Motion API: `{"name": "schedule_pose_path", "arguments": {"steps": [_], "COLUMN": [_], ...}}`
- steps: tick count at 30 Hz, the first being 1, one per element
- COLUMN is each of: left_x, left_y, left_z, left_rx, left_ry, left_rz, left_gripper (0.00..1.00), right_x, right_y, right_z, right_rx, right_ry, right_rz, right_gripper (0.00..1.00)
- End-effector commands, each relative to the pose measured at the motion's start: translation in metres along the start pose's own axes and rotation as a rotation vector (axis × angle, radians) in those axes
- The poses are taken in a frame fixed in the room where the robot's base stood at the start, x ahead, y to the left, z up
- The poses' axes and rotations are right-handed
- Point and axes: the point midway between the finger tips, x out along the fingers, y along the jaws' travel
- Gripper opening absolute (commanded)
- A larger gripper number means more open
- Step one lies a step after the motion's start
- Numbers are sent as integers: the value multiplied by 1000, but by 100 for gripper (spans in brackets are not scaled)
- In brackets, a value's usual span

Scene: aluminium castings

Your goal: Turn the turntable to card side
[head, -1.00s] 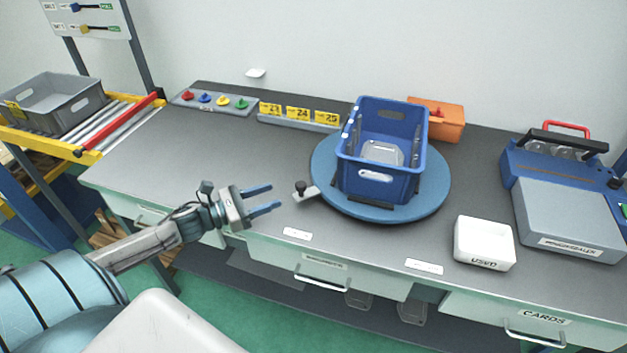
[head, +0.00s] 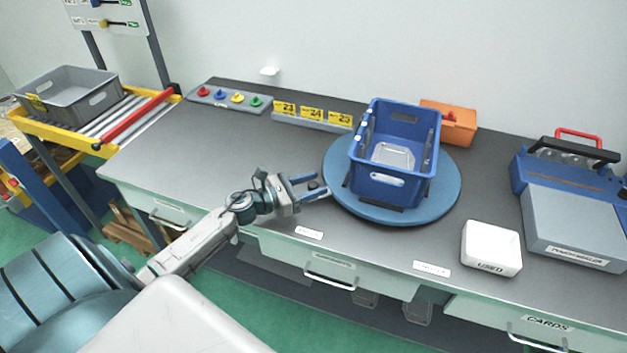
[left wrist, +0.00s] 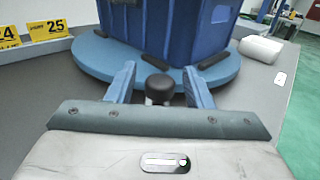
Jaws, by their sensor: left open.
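The blue round turntable (head: 440,206) lies on the grey bench and carries a blue crate (head: 385,190). A metal arm with a black knob sticks out from its near left edge. In the left wrist view the black knob (left wrist: 159,88) stands between my open blue fingers, in front of the turntable rim (left wrist: 90,58); I cannot tell whether a finger touches it. My left gripper (head: 314,187) is open at the turntable's left edge, and it also shows in the left wrist view (left wrist: 160,86). My right gripper is not in view.
A white box marked USED (head: 491,249) stands right of the turntable, with a grey and blue sealer (head: 572,222) beyond it. An orange bin (head: 452,122) sits behind. Number plates 23 to 25 (head: 312,116) line the back left. The bench left of the turntable is clear.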

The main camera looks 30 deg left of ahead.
Motion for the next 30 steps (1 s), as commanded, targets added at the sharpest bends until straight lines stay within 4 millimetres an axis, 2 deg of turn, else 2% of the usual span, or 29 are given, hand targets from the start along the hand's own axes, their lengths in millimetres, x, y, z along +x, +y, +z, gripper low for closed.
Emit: {"name": "schedule_pose_path", "arguments": {"steps": [3, 11, 18, 30], "left_x": [4, 5, 5, 7], "left_y": [-1, 0, 0, -1], "left_z": [0, -1, -1, -1], "left_rx": [-1, 0, 0, -3], "left_ry": [0, 1, 1, 0], "left_rz": [-1, -1, -1, 12], "left_gripper": [47, 47, 2, 0], "right_x": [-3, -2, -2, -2], "right_y": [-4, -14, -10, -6], "right_z": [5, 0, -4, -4], "right_rx": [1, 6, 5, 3], "right_ry": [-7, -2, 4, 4], "right_rz": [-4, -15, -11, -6], "right_gripper": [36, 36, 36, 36]}}
